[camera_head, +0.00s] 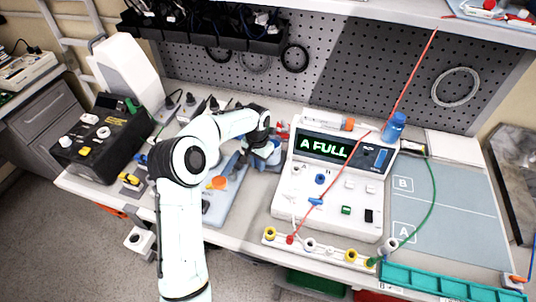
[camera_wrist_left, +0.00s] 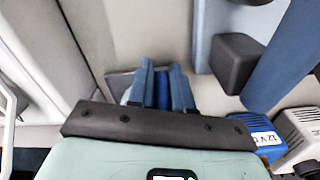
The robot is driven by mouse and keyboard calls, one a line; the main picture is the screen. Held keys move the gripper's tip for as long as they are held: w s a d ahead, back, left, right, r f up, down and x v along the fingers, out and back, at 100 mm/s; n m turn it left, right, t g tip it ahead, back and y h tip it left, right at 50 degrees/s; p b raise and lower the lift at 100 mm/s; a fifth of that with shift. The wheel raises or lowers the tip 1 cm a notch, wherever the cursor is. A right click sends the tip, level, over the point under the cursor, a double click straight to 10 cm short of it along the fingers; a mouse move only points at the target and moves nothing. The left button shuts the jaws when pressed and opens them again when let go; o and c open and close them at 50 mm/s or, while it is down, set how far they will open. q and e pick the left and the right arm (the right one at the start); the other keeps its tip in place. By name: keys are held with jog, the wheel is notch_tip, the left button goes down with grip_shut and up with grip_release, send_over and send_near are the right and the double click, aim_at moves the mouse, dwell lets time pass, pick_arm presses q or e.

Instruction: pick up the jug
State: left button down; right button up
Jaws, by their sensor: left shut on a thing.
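My left arm reaches over the bench from the lower left, and its left gripper (camera_head: 264,150) is at the middle of the bench, left of the white pump device. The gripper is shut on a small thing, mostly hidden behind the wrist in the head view. In the left wrist view, the two blue-grey fingers of the gripper (camera_wrist_left: 162,88) stand close together with a blue piece between them. I take this held blue piece to be part of the jug, but its full shape is hidden. My right gripper is not in view.
The white pump device (camera_head: 332,185) reading "A FULL" stands close right of the gripper. A blue-grey tray (camera_head: 221,205) lies to the left. A blue bottle (camera_head: 394,127) stands behind the pump. A red line and green tube cross the right side. The grey mat (camera_head: 455,215) has clear room.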

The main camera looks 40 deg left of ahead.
pick_arm(q)
jog(key=shift+r, duration=0.15)
jog(key=shift+r, duration=0.55)
jog(key=s, duration=0.1)
jog(key=s+b, duration=0.1)
jog(key=s+d+b, duration=0.1)
jog(key=s, duration=0.1)
jog(key=shift+f, duration=0.3)
jog(key=s, duration=0.1)
jog(key=s+d+b, duration=0.1)
jog(key=s+r, duration=0.1)
jog(key=s, duration=0.1)
jog(key=shift+d+b, duration=0.2)
jog(key=shift+b, duration=0.1)
notch_tip(320, 180, up, 13)
jog(key=p, duration=0.2)
jog(key=shift+w+r, duration=0.15)
jog(key=shift+w, duration=0.05)
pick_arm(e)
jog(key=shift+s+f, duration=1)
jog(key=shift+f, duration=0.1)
